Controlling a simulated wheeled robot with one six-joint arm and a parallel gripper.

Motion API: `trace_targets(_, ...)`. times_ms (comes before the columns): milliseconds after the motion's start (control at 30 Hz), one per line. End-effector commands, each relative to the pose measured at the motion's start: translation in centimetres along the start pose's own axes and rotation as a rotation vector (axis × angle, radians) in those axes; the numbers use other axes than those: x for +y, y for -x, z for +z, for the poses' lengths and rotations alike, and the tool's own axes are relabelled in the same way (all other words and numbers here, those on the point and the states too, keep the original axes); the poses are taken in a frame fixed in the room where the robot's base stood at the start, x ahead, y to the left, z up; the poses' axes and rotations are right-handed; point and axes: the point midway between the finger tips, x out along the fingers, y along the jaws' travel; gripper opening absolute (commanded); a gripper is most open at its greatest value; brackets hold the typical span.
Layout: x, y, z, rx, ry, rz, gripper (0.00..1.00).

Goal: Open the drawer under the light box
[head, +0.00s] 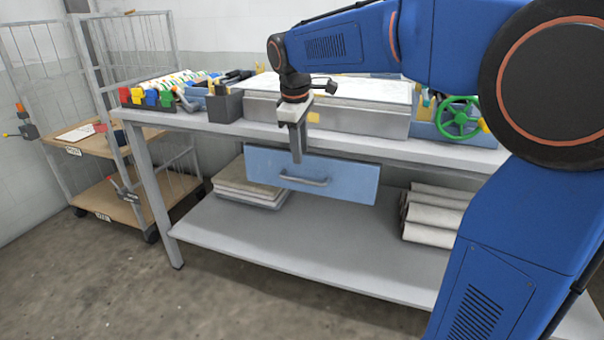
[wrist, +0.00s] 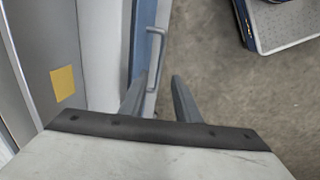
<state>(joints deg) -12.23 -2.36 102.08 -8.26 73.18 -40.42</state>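The drawer (head: 350,183) has a blue front and hangs under the table top below the light box (head: 350,123). It appears closed, with no interior showing. Its grey bar handle (head: 303,182) runs across the middle of the front. My gripper (head: 297,160) points down in front of the drawer's upper edge, just above the handle. In the wrist view my gripper (wrist: 159,90) has its two fingers apart with nothing between them. The lower handle end is partly hidden by the fingers.
The table top (head: 435,150) holds a dark caddy (head: 224,106), coloured items at left and a green handwheel (head: 459,117) at right. The lower shelf (head: 300,230) carries a flat stack (head: 248,188) and grey rolls (head: 432,215). A trolley (head: 110,195) stands left. The floor in front is clear.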

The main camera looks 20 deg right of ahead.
Motion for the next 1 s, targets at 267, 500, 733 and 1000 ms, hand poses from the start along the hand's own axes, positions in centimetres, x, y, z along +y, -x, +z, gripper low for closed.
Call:
trace_targets(267, 0.0, -5.0, 0.0, -0.002, 0.0, -0.001, 0.29)
trace_targets(500, 0.0, -7.9, 0.0, -0.001, 0.0, -0.001, 0.29)
trace_targets(733, 0.0, -8.8, 0.0, 0.0, 0.0, 0.0, 0.29)
trace_targets(1000, 0.0, -8.8, 0.0, 0.0, 0.0, 0.0, 0.18)
